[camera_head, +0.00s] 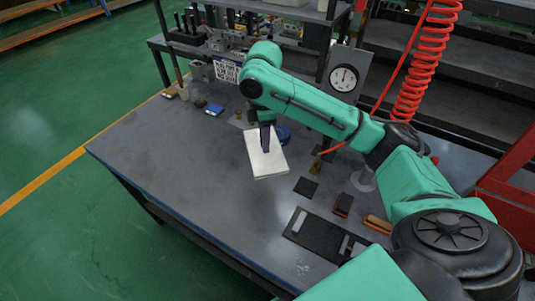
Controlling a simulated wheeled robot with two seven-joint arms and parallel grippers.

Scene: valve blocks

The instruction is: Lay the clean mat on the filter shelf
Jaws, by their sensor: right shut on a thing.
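The clean mat (268,162) is a white, flat, roughly square piece near the middle of the workbench (180,165). My right gripper (265,147) comes down from above and is shut on the mat near its upper middle. I cannot tell whether the mat touches the bench or is held just above it. My left gripper is not in view. I cannot tell for sure which part of the scene is the filter shelf.
A round gauge (343,78) stands at the back of the bench, beside a red coiled hose (418,65). A black plate (318,236) and small parts lie at the front right. A blue round thing (283,133) sits behind the mat.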

